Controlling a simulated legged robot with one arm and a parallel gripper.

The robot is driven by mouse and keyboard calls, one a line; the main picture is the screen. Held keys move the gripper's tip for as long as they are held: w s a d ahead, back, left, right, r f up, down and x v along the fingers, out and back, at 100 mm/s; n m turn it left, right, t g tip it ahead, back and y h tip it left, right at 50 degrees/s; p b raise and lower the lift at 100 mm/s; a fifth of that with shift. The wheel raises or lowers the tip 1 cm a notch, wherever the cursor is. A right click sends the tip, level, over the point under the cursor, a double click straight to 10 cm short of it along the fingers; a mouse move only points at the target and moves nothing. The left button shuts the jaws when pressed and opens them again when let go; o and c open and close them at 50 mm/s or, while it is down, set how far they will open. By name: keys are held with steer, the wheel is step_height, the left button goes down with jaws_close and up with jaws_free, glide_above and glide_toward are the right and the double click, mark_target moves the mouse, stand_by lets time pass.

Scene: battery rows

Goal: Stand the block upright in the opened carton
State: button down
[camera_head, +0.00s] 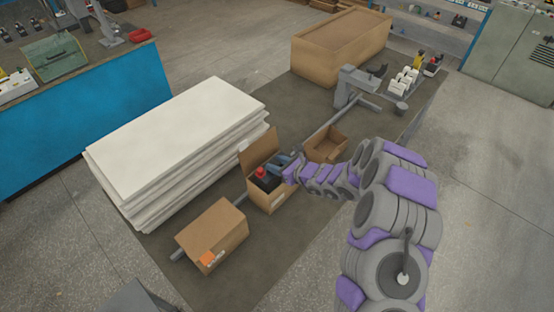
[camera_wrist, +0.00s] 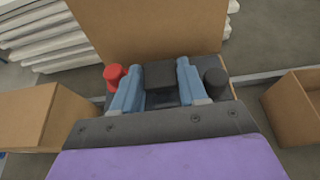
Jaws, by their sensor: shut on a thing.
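The block is a dark battery-like body (camera_head: 266,181) with a red cap (camera_head: 260,171), seen inside the opened carton (camera_head: 267,203), below the carton's raised flap. In the wrist view the block's dark raised middle (camera_wrist: 160,76) sits between the two blue fingers of my gripper (camera_wrist: 160,88), with the red cap on the left and a black cap on the right. My gripper (camera_head: 282,164) is shut on that raised middle. The block looks upright, caps up. Its lower part is hidden, so I cannot tell whether it touches the carton floor. The raised flap (camera_wrist: 150,28) stands behind it.
A closed carton (camera_head: 213,232) stands at the lower left and an open, empty-looking carton (camera_head: 327,145) at the upper right. A rail (camera_head: 322,128) runs beneath the row. Stacked white boards (camera_head: 175,140) lie behind on the left. A large brown box (camera_head: 340,45) stands farther back.

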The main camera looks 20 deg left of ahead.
steer(key=shift+f, duration=1.9)
steer(key=shift+f+b, duration=0.6)
steer(key=shift+b, duration=0.15)
steer(key=c, duration=0.6)
jaws_free()
